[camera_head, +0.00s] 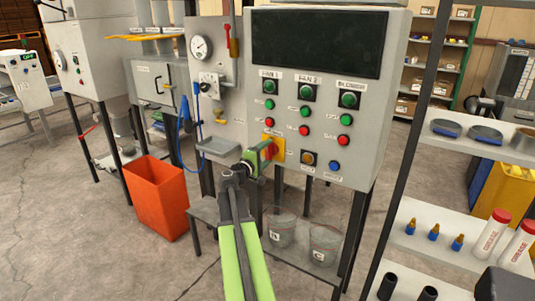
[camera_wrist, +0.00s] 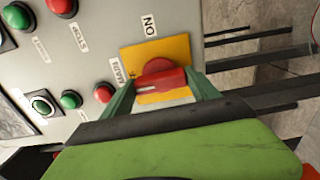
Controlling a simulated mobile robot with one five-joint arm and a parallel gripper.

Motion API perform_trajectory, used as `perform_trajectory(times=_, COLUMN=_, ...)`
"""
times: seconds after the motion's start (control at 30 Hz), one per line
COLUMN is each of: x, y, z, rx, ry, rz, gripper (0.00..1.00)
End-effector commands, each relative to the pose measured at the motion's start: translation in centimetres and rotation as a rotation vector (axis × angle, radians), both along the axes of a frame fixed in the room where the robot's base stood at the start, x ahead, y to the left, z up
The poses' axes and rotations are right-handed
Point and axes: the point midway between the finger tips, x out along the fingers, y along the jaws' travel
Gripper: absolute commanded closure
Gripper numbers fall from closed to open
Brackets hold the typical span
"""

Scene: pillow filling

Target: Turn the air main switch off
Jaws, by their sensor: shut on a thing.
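The main switch (camera_head: 272,147) is a red rotary knob on a yellow plate, low on the left side of the grey control panel (camera_head: 375,130). In the wrist view the red knob (camera_wrist: 160,78) sits on the yellow plate (camera_wrist: 168,48), with the words "MAIN" and "ON" beside it. The knob's bar lies roughly crosswise between my fingers. My gripper (camera_wrist: 160,90) is shut on the knob, one green finger at each side. In the head view my gripper (camera_head: 260,156) reaches the panel from below and partly covers the switch.
Green and red push buttons (camera_head: 304,131) sit close to the switch. A gauge panel (camera_head: 208,75) with a blue hose stands left of it. An orange bin (camera_head: 157,195) and buckets (camera_head: 281,228) stand below. A shelf (camera_head: 440,235) with bottles is at right.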

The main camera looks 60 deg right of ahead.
Motion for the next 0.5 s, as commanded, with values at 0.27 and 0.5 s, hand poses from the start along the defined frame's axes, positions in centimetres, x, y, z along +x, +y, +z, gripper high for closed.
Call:
perform_trajectory(times=0.27, x=0.05, y=0.1, z=-0.09, rx=0.002, ry=-0.001, rz=0.001, gripper=0.09)
perform_trajectory(times=0.5, x=0.03, y=0.07, z=-0.04, rx=0.001, ry=-0.001, rz=0.001, gripper=0.09)
